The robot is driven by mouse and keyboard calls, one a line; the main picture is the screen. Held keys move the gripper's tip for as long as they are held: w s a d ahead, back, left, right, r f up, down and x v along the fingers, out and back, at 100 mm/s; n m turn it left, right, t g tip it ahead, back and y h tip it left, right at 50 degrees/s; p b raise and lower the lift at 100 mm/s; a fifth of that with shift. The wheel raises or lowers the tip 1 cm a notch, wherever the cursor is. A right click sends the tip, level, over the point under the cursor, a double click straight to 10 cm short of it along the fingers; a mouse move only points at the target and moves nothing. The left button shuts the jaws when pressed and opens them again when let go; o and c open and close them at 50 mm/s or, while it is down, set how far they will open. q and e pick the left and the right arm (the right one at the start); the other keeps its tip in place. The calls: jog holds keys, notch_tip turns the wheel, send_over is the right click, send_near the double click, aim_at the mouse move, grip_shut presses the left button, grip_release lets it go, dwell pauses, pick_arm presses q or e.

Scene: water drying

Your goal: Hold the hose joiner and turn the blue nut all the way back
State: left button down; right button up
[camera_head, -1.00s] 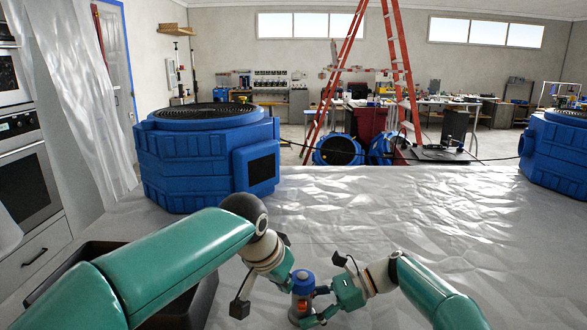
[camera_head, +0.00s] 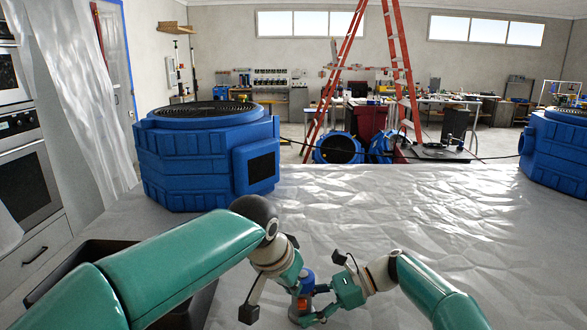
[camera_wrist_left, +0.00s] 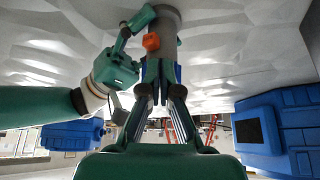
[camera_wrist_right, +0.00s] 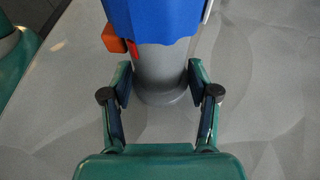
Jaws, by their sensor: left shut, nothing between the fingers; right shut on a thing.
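The hose joiner stands upright on the sheet-covered table, with a grey body (camera_wrist_right: 160,66), an orange block (camera_wrist_right: 114,38) on its side and a blue nut (camera_head: 308,278) on top. The nut also shows in the right wrist view (camera_wrist_right: 152,18). My right gripper (camera_wrist_right: 160,84) is shut on the grey body below the nut, with one finger on each side. My left gripper (camera_head: 298,276) is at the nut from the upper left. In the left wrist view its fingers (camera_wrist_left: 156,78) are together, with blue showing beside them. Whether they touch the nut is unclear.
A large blue machine (camera_head: 205,155) stands at the back left of the table, another (camera_head: 555,150) at the far right. A black tray (camera_head: 95,250) lies partly behind my left arm. The wrinkled sheet (camera_head: 430,215) is clear in the middle and right.

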pick_arm(q)
jog(key=shift+s+d, duration=0.15)
jog(key=shift+d, duration=0.25)
pick_arm(e)
jog(key=shift+f, duration=0.1)
pick_arm(q)
notch_tip(320, 180, up, 6)
jog(key=shift+s+a, duration=0.15)
jog(key=shift+s, duration=0.2)
dwell(0.4)
pick_arm(e)
jog(key=o, duration=1.4)
